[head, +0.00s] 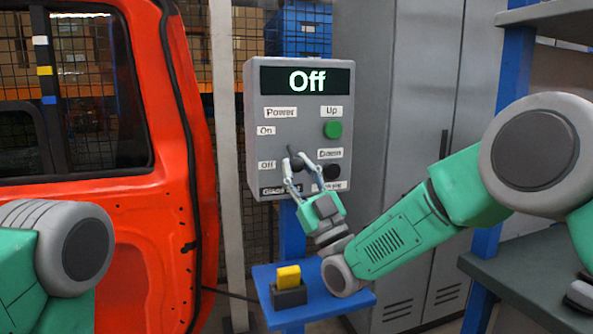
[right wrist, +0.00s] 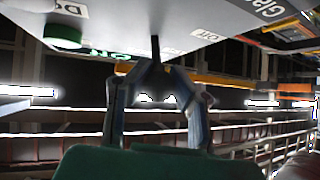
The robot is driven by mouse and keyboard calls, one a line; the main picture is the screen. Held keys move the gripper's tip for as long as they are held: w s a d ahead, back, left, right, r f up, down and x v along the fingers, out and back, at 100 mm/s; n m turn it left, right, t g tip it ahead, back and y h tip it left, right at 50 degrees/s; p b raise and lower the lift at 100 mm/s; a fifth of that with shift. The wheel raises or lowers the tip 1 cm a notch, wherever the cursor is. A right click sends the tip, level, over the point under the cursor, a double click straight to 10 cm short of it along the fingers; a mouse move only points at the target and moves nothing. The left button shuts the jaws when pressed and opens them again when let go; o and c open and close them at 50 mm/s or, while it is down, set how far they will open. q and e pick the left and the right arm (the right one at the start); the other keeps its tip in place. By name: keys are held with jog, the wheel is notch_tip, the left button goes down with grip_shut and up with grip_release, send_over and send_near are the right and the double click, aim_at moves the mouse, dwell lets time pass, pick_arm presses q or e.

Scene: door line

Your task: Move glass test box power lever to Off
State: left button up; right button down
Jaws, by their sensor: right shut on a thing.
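The grey glass test box (head: 300,95) stands upright in the middle of the head view, and its display (head: 307,81) reads "Off". The dark power lever (head: 293,153) is low on the panel's left side, near the "Off" label (head: 267,165). My right gripper (head: 296,162) is shut on the lever from below, its two fingers around the lever. In the right wrist view the lever (right wrist: 156,50) sticks out from the panel between the fingertips. My left arm shows at the lower left, but its gripper is out of view.
A green Up button (head: 332,129) and a black Down button (head: 331,171) are right of the lever. A blue shelf (head: 345,302) with a yellow and black block (head: 289,285) is below the box. An orange car door (head: 150,230) is left, and grey cabinets (head: 410,100) stand behind.

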jog(key=shift+f, duration=0.1)
jog(key=c, duration=1.3)
grip_release()
jog(key=shift+c, duration=0.2)
jog(key=shift+s+d+f, duration=0.15)
jog(key=shift+s+f, duration=0.1)
jog(key=shift+f, duration=0.15)
jog(key=v, duration=1.1)
